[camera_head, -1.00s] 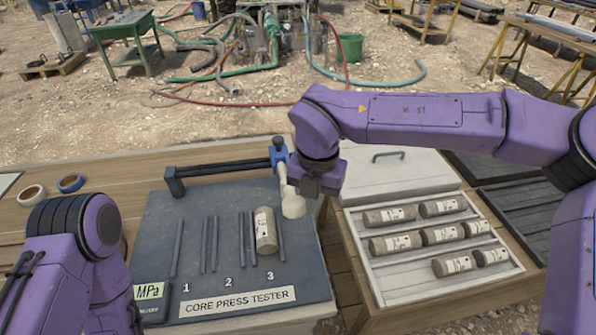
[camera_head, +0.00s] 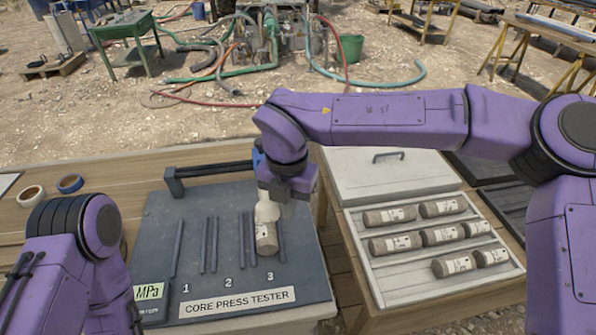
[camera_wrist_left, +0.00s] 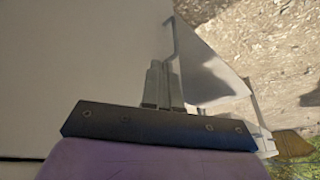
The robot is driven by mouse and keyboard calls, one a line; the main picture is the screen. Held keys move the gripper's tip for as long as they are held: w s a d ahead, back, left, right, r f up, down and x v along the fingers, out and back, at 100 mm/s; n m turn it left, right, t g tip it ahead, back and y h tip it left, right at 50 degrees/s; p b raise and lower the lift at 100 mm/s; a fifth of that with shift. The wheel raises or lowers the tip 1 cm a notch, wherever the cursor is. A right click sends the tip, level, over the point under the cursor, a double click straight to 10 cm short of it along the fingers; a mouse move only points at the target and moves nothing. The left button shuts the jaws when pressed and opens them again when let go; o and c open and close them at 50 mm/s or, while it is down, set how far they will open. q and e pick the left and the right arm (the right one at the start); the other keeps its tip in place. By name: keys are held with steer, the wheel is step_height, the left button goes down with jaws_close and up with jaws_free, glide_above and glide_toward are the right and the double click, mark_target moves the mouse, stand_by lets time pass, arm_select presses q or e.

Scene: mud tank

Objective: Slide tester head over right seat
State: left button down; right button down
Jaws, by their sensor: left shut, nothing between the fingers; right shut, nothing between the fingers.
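The core press tester (camera_head: 160,235) is a dark slab with seats numbered 1, 2 and 3, each between two rods. A pale core (camera_head: 266,240) lies in the right seat, number 3. The cream tester head (camera_head: 267,209) hangs from the dark rail at the back and now overlaps the far end of that core in the picture; I cannot tell if they touch. My right gripper (camera_head: 285,192) is shut, empty, and close against the head's right side. Its fingertips are hard to see. My left gripper (camera_wrist_left: 160,85) is shut and empty in the left wrist view.
A white tray (camera_head: 385,285) with several cores stands right of the tester, with a pale handled lid (camera_head: 385,175) behind it. Two tape rolls (camera_head: 70,183) lie on the wooden table at the left. Seats 1 and 2 are empty.

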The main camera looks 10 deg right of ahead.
step_height(320, 180, up, 10)
steer(key=d+p, duration=0.2)
steer(key=p, duration=0.6)
stand_by(0.4)
steer(key=shift+w, duration=0.1)
